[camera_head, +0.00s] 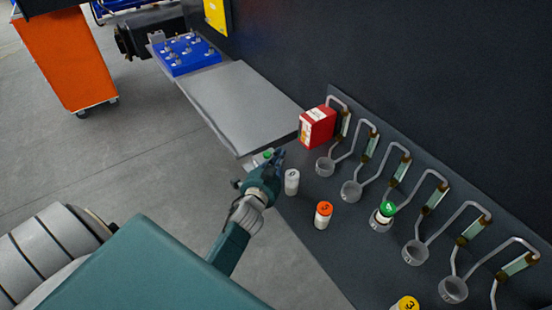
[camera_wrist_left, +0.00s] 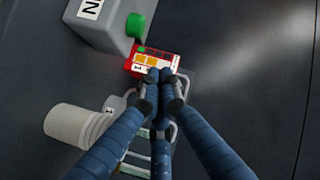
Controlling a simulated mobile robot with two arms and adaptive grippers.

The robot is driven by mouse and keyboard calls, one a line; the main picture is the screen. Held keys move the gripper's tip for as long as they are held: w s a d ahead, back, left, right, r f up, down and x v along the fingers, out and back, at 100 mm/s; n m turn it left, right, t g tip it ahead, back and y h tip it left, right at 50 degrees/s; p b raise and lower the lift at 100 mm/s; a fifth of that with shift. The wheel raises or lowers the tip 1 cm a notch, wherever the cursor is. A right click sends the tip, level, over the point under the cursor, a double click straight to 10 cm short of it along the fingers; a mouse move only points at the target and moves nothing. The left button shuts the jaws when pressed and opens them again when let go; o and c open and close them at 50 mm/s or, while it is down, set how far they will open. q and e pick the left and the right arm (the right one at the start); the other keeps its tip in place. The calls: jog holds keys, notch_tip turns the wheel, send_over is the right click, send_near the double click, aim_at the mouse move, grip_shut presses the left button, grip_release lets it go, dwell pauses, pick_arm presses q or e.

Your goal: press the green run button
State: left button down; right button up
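The green run button (camera_wrist_left: 135,25) sticks out from the side of a grey box (camera_wrist_left: 100,18) with a white label at the upper left of the left wrist view. In the head view a small bit of green (camera_head: 267,154) shows just behind my left gripper (camera_head: 279,156), and the gripper hides most of the box. In the left wrist view the fingertips of my left gripper (camera_wrist_left: 160,75) are drawn together with nothing between them. They appear below and to the right of the button, and no contact shows. My right gripper is not in view.
A white container (camera_head: 292,182) stands close to the gripper. A red box (camera_head: 317,127), an orange-lidded jar (camera_head: 323,215) and a row of bent-pipe holders (camera_head: 351,190) occupy the dark panel. A grey shelf (camera_head: 240,100) and blue tray (camera_head: 185,56) lie beyond.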

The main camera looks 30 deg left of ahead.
pick_arm(q)
jog(key=b+v, duration=0.1)
jog(key=v, duration=0.8)
jog(key=shift+s+d+b, duration=0.15)
jog(key=shift+s+b, duration=0.2)
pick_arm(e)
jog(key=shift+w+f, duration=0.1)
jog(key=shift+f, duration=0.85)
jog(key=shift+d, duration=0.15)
pick_arm(q)
jog(key=shift+s, duration=0.1)
